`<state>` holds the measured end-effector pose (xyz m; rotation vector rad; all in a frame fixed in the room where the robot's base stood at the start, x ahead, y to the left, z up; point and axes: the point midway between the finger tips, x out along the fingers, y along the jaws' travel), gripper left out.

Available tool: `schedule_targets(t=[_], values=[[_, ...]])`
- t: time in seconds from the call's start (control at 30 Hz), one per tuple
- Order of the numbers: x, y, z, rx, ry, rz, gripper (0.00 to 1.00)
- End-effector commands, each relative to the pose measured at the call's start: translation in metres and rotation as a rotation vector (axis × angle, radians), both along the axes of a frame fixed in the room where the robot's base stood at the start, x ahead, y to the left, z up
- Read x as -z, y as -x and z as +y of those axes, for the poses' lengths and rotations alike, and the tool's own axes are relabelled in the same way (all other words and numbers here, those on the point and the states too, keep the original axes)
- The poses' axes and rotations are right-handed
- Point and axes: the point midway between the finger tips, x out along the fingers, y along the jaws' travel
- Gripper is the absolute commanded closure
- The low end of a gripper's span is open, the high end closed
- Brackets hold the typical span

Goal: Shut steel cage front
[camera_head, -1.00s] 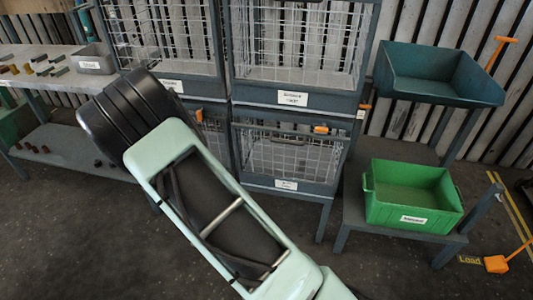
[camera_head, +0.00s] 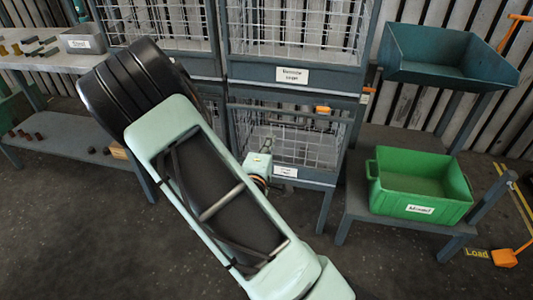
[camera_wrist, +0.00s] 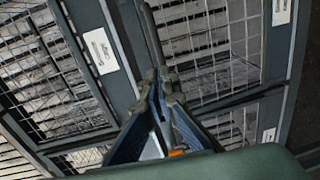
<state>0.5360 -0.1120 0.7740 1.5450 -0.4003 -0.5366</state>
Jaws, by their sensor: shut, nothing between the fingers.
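The steel cages stand stacked in the head view. The lower right cage (camera_head: 300,148) has a wire-mesh front with a grey frame, a white label and an orange handle (camera_head: 323,109) on its top rail. I cannot tell how far that front stands open. In the wrist view, my gripper (camera_wrist: 160,78) is shut and empty, its fingertips together before the cage frames. An orange piece (camera_wrist: 177,153) shows behind the fingers. In the head view my wrist is in front of the lower cage's left part; the fingers are hidden there.
The upper right cage (camera_head: 293,75) sits directly above. A green bin (camera_head: 420,190) stands on a low stand at right, below a teal tray (camera_head: 445,65). A workbench (camera_head: 65,60) with small parts is at left. Open floor lies in front.

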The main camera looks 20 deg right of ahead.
Motion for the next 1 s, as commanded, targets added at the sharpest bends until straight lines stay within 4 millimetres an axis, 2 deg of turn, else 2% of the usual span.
schedule_targets(t=[0.2,0.4,0.87,1.0], values=[[0.005,-0.037,-0.026,0.002,0.000,-0.002,1.00],[0.007,-0.059,-0.040,0.000,0.000,0.000,1.00],[0.007,-0.066,-0.044,-0.002,-0.001,0.001,1.00],[0.001,-0.077,-0.052,0.000,0.000,-0.001,1.00]])
